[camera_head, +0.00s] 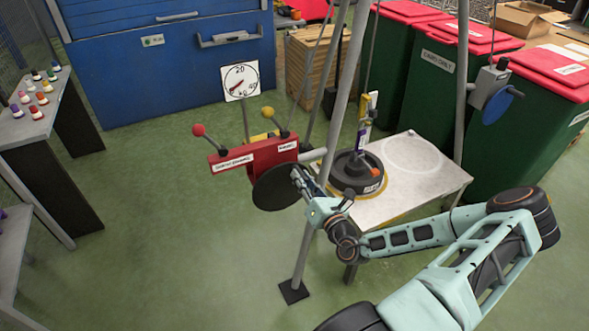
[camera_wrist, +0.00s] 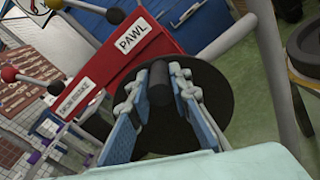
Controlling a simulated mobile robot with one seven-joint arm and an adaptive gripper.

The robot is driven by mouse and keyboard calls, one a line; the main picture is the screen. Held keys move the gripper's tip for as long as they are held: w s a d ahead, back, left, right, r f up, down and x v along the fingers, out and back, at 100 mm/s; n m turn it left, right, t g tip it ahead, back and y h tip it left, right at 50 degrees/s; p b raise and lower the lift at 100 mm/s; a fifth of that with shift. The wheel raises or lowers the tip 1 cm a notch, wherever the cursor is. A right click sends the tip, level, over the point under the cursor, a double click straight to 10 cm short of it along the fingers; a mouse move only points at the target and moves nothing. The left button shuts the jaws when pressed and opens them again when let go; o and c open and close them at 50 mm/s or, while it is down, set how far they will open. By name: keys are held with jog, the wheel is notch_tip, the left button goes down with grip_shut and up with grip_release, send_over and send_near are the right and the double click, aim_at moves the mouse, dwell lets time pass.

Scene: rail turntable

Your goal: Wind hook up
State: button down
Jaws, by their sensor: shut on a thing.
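A red winch box (camera_head: 254,160) with white labels is mounted on the frame. One label reads PAWL in the wrist view (camera_wrist: 132,42). It has a red-knobbed lever (camera_head: 199,131) and a yellow-knobbed lever (camera_head: 267,112). A black crank disc (camera_head: 275,188) is on its near side. My gripper (camera_wrist: 160,92) is shut on the disc's black crank knob (camera_wrist: 160,80), with a finger on each side. A yellow hook block (camera_head: 365,105) hangs over a black round weight (camera_head: 357,172) on a pale table. I cannot tell whether the hook touches the weight.
A dial gauge (camera_head: 240,80) stands behind the winch. Grey frame legs (camera_head: 322,150) rise close to my arm. A blue-disc device (camera_head: 490,95) is on the right post. Green bins with red lids stand behind.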

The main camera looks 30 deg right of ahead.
jog(key=shift+s+d+f+m, duration=0.1)
jog(key=shift+d+f+m, duration=0.5)
jog(key=shift+m, duration=0.35)
jog(key=shift+d+f+m, duration=0.35)
jog(key=shift+d+m, duration=0.35)
jog(key=shift+m, duration=0.25)
jog(key=d+f+m, duration=0.1)
jog(key=f+m, duration=0.1)
jog(key=m, duration=0.1)
jog(key=shift+d+f, duration=0.2)
jog(key=shift+d, duration=0.15)
jog(key=shift+d+f+m+b, duration=0.2)
jog(key=shift+f+m+b, duration=0.2)
jog(key=shift+f+m, duration=0.45)
jog(key=shift+d+f+m+b, duration=0.15)
jog(key=shift+f+m+b, duration=0.25)
jog(key=shift+m, duration=0.75)
